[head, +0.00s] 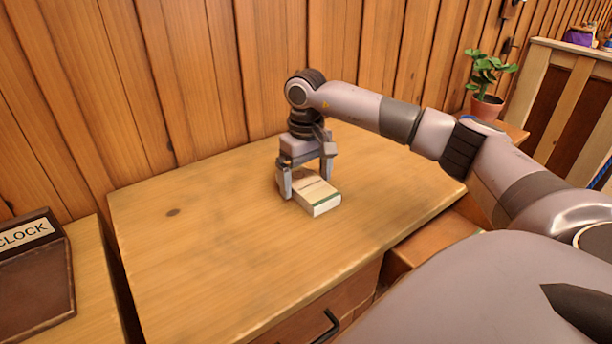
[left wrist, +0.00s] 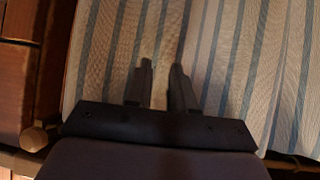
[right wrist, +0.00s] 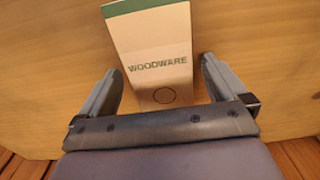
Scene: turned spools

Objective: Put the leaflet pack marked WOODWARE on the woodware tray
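The leaflet pack (head: 317,192) is a cream block with a green band, lying flat on the wooden desk top. In the right wrist view the pack (right wrist: 158,62) reads WOODWARE. My right gripper (head: 307,191) points down over the pack's far end. In the right wrist view the fingers of my right gripper (right wrist: 163,88) stand wide apart, one on each side of the pack, with a gap showing at the right finger. My left gripper (left wrist: 162,66) is empty, its fingers a small gap apart, over striped cloth. The woodware tray is not in view.
The desk (head: 190,240) is clear around the pack, with a drawer handle (head: 327,326) on its front. A brown box marked CLOCK (head: 30,275) stands on a lower-left surface. A potted plant (head: 487,85) stands beyond the desk's right end. A plank wall is behind.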

